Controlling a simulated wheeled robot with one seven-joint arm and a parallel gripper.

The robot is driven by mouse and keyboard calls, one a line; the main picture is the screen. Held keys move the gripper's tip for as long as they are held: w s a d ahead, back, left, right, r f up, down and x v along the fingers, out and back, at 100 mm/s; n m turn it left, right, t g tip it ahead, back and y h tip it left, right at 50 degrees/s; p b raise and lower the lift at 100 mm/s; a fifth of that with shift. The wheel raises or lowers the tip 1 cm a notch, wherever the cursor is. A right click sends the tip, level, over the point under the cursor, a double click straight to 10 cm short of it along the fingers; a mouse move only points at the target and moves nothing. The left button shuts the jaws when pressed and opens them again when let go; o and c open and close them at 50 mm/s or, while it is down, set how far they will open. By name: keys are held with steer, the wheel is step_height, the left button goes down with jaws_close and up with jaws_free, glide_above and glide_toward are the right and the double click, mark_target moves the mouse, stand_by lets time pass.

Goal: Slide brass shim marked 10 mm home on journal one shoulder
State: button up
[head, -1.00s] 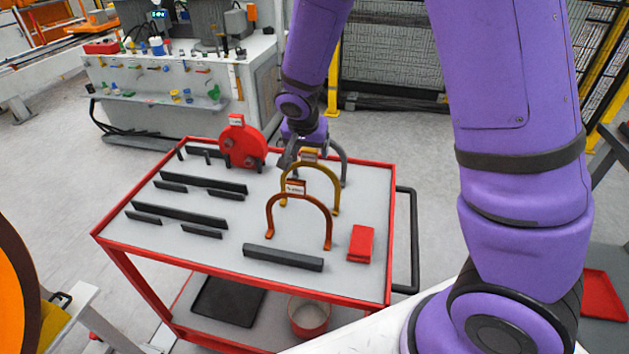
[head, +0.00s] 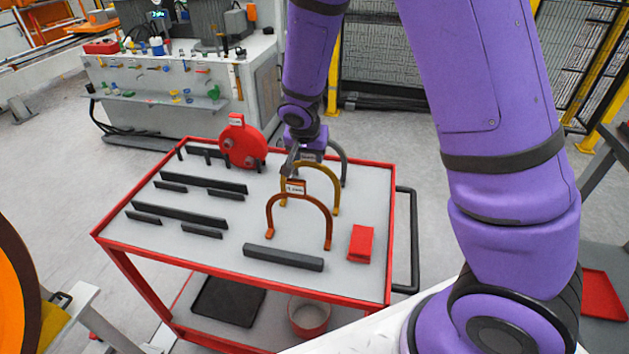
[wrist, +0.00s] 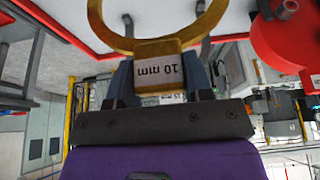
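The brass shim is a yellow-brass arch (head: 335,200) standing on the cart, second from the front in a row of arches. In the wrist view its brass tag block (wrist: 160,70) reads "10 mm" upside down, and the curved band (wrist: 150,45) lies beyond it. My gripper (wrist: 160,75) has one finger on each side of this block, very close to it; whether they press on it I cannot tell. In the head view my gripper (head: 291,160) is at the arch's top and hides the tag. Journal one's shoulder is not identifiable.
An orange-copper arch (head: 300,199) stands in front and a grey arch (head: 341,158) behind. A red disc-shaped piece (head: 243,145) stands left of my gripper. Black bars (head: 283,257) and a red block (head: 361,243) lie on the red-rimmed cart (head: 130,242). An orange round part (head: 18,285) is at far left.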

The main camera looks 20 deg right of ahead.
steer(key=shift+c, duration=1)
steer(key=shift+r, duration=4.25)
